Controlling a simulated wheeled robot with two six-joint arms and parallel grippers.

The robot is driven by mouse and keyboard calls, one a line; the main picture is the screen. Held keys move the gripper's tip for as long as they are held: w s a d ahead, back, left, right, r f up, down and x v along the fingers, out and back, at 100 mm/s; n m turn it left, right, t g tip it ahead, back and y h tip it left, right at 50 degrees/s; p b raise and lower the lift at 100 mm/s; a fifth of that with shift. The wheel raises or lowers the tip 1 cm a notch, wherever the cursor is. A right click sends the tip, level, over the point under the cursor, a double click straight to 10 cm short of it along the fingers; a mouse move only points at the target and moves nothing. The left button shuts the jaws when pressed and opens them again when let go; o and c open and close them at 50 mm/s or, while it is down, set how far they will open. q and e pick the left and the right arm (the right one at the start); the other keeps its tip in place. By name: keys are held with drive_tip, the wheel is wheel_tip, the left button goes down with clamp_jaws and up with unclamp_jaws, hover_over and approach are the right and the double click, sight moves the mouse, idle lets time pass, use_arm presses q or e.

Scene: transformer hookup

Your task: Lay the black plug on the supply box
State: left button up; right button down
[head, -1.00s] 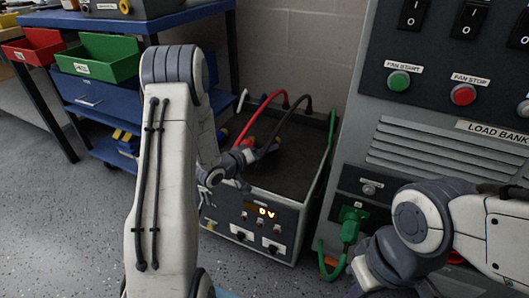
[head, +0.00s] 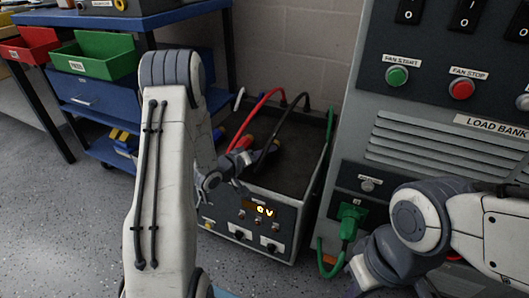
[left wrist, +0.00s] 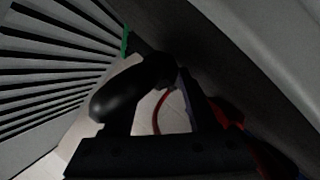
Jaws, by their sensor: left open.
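The supply box (head: 287,212) stands on the floor at the middle of the head view, with a lit display and a dark, flat top. My left gripper (head: 254,163) is low over the left front part of that top, open, partly hidden by my own wrist. The black plug (left wrist: 128,92) shows large in the left wrist view, lying at the fingertips; whether it touches a finger or the box top is unclear. Its black cable (head: 287,120) arches to the back of the box.
A red lead (head: 262,106) arches beside the black one. A green plug (head: 350,219) sits in the load bank (head: 440,150), close to the box's right. A blue cart (head: 88,100) with a green bin (head: 98,56) stands at left. The rear right of the box top is clear.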

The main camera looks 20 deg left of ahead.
use_arm(q)
drive_tip(key=p+v, duration=0.3)
drive_tip(key=v, duration=0.7)
drive_tip(key=shift+s+p, duration=0.15)
drive_tip(key=shift+p, duration=0.15)
drive_tip(key=shift+w+d, duration=0.15)
drive_tip(key=shift+w, duration=0.05)
drive_tip(key=d+m+g, duration=0.1)
drive_tip(key=d, duration=0.1)
drive_tip(key=w+d+r+m+g+y, duration=0.1)
drive_tip(key=w+d+m+g+p, duration=0.1)
drive_tip(key=d, duration=0.1)
drive_tip(key=shift+d+r+m+y, duration=0.3)
drive_tip(key=shift+r+m, duration=0.1)
drive_tip(key=s+d+r+m+g+y+p, duration=0.1)
drive_tip(key=s+d+r+m+g, duration=0.25)
drive_tip(key=s+d, duration=0.35)
drive_tip(key=s+d+r+m+g+y+p, duration=0.1)
drive_tip(key=s+d+r+m+g+y, duration=0.15)
drive_tip(key=s+d+r, duration=0.4)
drive_tip(key=s+d+r+m+g+h+p, duration=0.1)
drive_tip(key=s+d+m+g, duration=0.15)
drive_tip(key=s, duration=0.55)
drive_tip(key=s+d+r+m+g, duration=0.1)
drive_tip(key=s+d+r+g, duration=0.15)
drive_tip(key=s, duration=0.45)
wheel_tip(320, 180, up, 37)
drive_tip(key=s+p, duration=0.1)
drive_tip(key=p, duration=3.7)
